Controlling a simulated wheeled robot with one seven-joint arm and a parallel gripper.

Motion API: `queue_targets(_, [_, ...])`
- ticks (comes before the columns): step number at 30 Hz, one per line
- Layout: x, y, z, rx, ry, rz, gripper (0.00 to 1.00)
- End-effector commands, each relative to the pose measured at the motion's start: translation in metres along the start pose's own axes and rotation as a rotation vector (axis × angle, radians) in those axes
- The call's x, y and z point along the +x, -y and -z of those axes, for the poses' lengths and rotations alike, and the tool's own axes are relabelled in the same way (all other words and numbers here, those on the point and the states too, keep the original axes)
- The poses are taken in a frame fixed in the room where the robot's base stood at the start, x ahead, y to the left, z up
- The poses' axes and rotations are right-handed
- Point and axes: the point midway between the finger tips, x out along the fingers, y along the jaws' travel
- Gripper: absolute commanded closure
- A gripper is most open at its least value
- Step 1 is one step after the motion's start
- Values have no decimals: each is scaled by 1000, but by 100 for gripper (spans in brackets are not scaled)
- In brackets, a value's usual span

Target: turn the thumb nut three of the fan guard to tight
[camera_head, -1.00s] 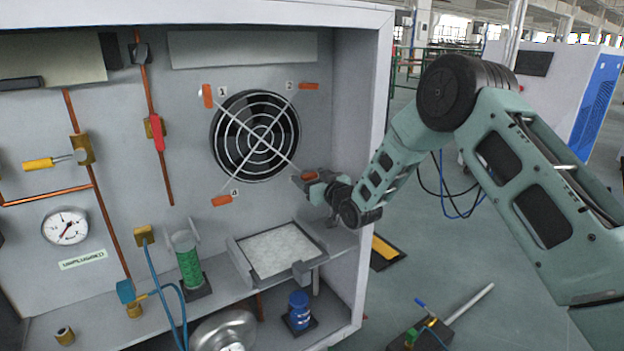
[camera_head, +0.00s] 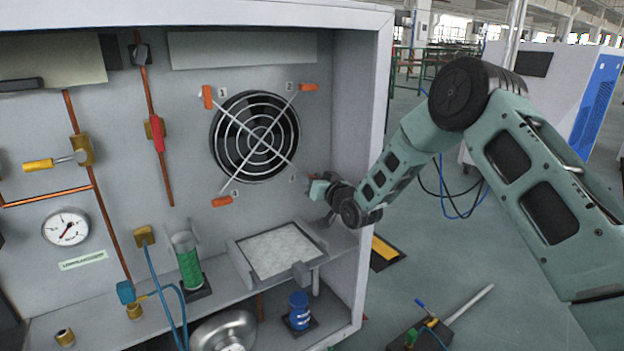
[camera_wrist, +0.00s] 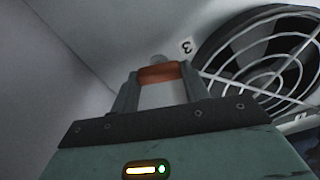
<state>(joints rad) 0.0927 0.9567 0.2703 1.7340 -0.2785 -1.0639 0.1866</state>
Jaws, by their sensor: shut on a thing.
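The fan guard (camera_head: 256,138) is a round white wire grille over a dark fan on the cabinet's back wall, with numbered orange thumb nuts at its corners. Thumb nut three is at its lower right, mostly hidden by my gripper (camera_head: 309,180) in the head view. In the wrist view, orange thumb nut three (camera_wrist: 159,73) lies crosswise between the fingertips of my gripper (camera_wrist: 160,82), below and left of the label "3". The jaws are shut on it. Thumb nut one (camera_head: 207,97) stands upright; thumb nuts two (camera_head: 309,87) and four (camera_head: 222,201) lie near level, four slightly tilted.
The cabinet's right side wall (camera_head: 353,130) is close to my gripper. Below the fan is a shelf with a white-filled tray (camera_head: 278,250) and a green cylinder (camera_head: 188,262). A blue bottle (camera_head: 299,311) stands lower down. Pipes and a gauge (camera_head: 66,227) are at left.

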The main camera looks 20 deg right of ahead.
Motion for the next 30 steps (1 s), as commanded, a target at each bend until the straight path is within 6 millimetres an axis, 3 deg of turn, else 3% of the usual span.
queue_targets(30, [0,-5,-2,962,-2,-2,77])
